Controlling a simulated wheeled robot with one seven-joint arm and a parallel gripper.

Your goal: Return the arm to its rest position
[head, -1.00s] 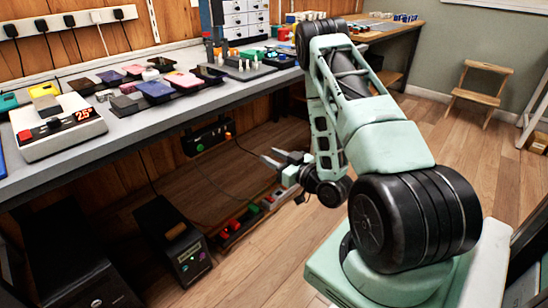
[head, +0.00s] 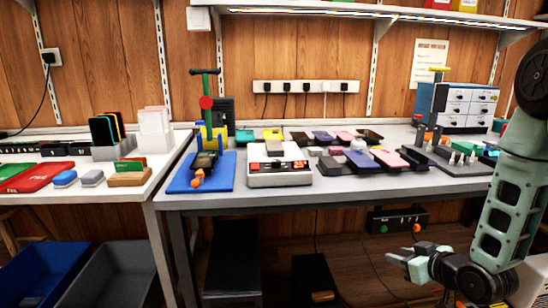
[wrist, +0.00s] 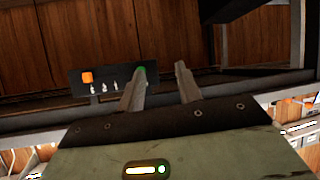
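My gripper (head: 402,256) is at the lower right of the head view, below the level of the bench top and in front of the bench. Its two fingers show in the wrist view (wrist: 163,80), spread apart with nothing between them. My arm (head: 508,210) comes down along the right edge of the head view, with its upper part cut off by the frame.
The grey bench (head: 330,192) holds a scale (head: 280,165), a blue mat (head: 184,178), phones in trays and a drawer cabinet (head: 458,104). A black control box (head: 398,219) hangs under the bench. A blue bin (head: 42,268) stands at lower left.

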